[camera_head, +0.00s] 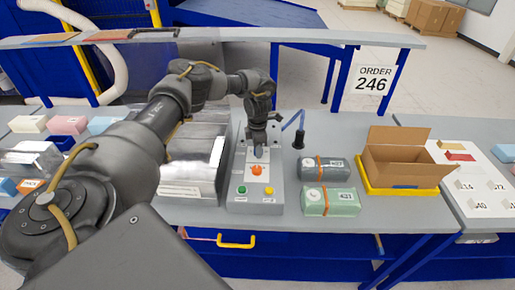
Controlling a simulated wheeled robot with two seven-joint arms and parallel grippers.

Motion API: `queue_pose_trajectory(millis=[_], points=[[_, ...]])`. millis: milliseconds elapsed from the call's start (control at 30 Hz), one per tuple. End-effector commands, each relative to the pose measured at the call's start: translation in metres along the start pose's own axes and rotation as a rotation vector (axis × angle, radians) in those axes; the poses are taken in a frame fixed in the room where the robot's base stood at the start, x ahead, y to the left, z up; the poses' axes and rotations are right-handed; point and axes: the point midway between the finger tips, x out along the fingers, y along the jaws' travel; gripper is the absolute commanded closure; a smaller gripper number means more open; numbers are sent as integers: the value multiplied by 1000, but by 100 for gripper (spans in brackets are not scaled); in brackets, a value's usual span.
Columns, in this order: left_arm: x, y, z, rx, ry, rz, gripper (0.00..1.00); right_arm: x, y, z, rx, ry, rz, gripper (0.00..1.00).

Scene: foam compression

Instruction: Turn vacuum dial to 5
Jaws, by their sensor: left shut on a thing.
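A grey control panel (245,190) stands on the bench in the middle. It carries an orange-red knob (256,170), a green button (241,190) and a yellow button (268,190). My left gripper (259,151) points down over the upper part of the panel, just behind the orange-red knob. It is shut on what seems to be the vacuum dial, which the fingers mostly hide. The dial's setting and any numbers are too small to read. My right gripper is not in view.
An open cardboard box (402,166) sits on a yellow tray (366,187) further right. A black post (299,142) stands behind.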

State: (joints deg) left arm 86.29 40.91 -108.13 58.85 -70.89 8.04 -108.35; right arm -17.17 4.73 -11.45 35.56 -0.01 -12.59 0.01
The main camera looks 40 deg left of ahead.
Motion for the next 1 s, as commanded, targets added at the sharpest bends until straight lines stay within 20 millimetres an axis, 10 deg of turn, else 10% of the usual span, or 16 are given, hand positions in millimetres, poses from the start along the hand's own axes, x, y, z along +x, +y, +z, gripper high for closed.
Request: queue_pose_trajectory(millis=[1000], points=[[-2, 0, 2, -863, -6, 2, 89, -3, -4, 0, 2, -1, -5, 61]])
